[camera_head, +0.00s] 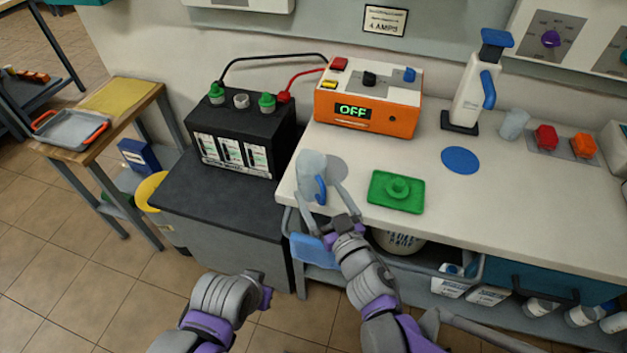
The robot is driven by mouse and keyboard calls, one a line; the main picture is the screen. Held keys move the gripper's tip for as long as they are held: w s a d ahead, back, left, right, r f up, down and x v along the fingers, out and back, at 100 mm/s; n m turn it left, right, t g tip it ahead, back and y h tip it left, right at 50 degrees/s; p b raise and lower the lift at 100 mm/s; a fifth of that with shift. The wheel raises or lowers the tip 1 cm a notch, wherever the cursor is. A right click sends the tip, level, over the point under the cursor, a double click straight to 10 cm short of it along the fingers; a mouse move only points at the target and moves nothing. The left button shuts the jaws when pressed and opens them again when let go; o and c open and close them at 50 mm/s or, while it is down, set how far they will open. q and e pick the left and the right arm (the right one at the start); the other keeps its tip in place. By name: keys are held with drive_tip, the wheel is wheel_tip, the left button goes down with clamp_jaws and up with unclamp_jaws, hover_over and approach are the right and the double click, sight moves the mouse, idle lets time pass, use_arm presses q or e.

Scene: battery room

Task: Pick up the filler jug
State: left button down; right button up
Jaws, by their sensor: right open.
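A pale grey jug with a blue handle (310,164), which I take to be the filler jug, stands at the left front edge of the white counter (450,215). Its handle faces the front. My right gripper (322,196) is open in front of the jug, with its fingers spread to either side of the blue handle. I cannot tell whether they touch it. My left gripper (262,283) is low at the bottom centre, away from the jug; its fingers do not show clearly.
A green tray (380,199) lies right of the jug, and an orange charger (385,122) reading OFF stands behind. A black battery (235,158) is to the left. A white blue-handled dispenser (470,95) and a blue disc (460,160) are further right.

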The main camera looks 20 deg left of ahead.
sight(316, 189)
drive_tip(key=x, duration=0.4)
drive_tip(key=shift+w+a, duration=0.15)
drive_tip(key=shift+a, duration=0.2)
drive_tip(key=c, duration=1.5)
drive_tip(key=shift+r, duration=0.1)
